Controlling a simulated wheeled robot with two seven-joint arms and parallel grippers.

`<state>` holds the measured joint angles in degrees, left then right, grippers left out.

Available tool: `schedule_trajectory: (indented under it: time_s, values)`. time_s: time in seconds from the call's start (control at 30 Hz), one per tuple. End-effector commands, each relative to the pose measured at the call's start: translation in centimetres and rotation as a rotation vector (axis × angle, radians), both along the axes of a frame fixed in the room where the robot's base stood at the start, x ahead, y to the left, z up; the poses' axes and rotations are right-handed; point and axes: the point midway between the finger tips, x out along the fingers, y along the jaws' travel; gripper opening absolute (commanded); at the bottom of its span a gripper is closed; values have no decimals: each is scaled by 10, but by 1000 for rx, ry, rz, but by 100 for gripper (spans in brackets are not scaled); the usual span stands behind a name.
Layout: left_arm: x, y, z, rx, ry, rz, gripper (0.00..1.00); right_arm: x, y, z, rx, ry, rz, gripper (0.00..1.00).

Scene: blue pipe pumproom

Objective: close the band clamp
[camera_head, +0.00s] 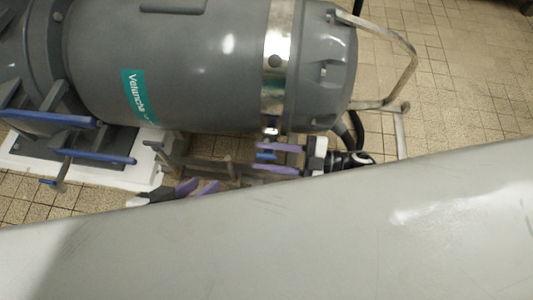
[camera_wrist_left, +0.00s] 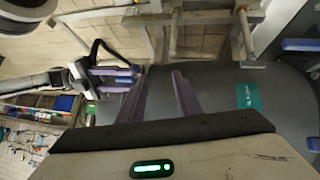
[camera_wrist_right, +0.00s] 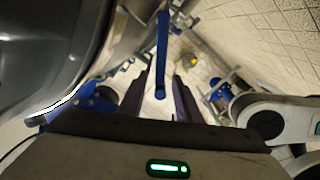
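The band clamp (camera_head: 274,62) is a shiny metal band around the grey ribbed-end tank. Its blue lever (camera_head: 266,155) hangs at the tank's lower side; in the right wrist view the lever (camera_wrist_right: 162,45) is long and blue. My right gripper (camera_head: 277,158) is open, with purple fingers on either side of the lever's end; contact cannot be told. My left gripper (camera_head: 198,188) is open and empty, to the left of the right one and below the tank. It also shows in the left wrist view (camera_wrist_left: 160,88). The band's fastening is mostly hidden.
The grey tank (camera_head: 180,60) fills the upper head view. A bent metal rail (camera_head: 412,62) stands at its right. Blue-edged brackets (camera_head: 95,157) stick out at the left. A big grey surface covers the bottom of the head view. Tiled floor (camera_head: 465,85) is clear at the right.

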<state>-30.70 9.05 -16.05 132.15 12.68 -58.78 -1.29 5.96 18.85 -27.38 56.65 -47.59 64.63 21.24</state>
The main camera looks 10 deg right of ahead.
Motion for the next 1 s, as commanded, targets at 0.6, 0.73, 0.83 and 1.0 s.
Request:
schedule_trajectory:
  time_s: [0.6,0.73,0.83,1.0]
  values:
    - [-2,3,-1,17,13,-2,31,-18,-57,0,-3,1,0,31]
    - [-4,4,-4,25,23,-2,31,-25,-78,1,-1,1,0,31]
    - [-4,4,-5,27,24,-3,31,-29,-90,0,-2,-1,0,31]
    - [-4,4,-5,28,24,-2,31,-32,-98,1,1,0,0,31]
